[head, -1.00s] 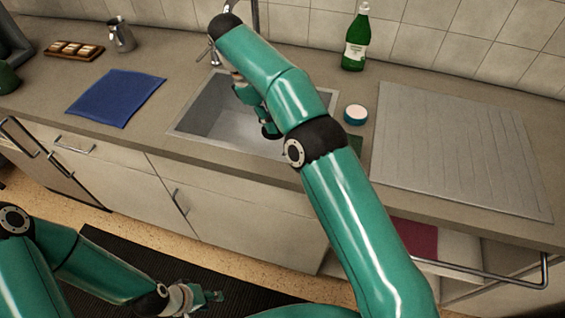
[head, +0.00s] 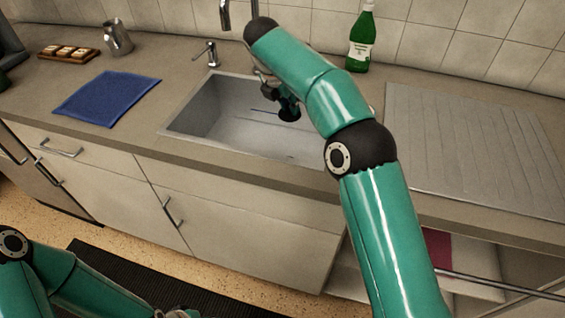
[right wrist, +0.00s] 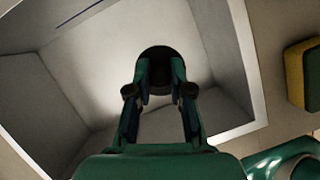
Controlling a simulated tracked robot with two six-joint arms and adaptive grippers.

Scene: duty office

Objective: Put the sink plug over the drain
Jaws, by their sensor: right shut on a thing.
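My right gripper (head: 287,106) reaches into the sink basin (head: 205,112) in the head view, towards its right side. It is shut on the dark round sink plug (head: 289,116). In the right wrist view the plug (right wrist: 160,54) shows as a black disc at the fingertips (right wrist: 160,88), with pale basin around it. I cannot tell how far the plug is above the basin floor. I cannot make out the drain in either view. My left gripper (head: 182,313) is cut off at the bottom edge of the head view, low in front of the cabinets.
A tap (head: 224,14) and soap dispenser (head: 211,54) stand behind the sink. A blue cloth (head: 108,98) lies left. A green bottle (head: 361,38) and ribbed drainboard (head: 470,145) are right. A yellow-green sponge (right wrist: 301,76) lies beside the basin in the right wrist view.

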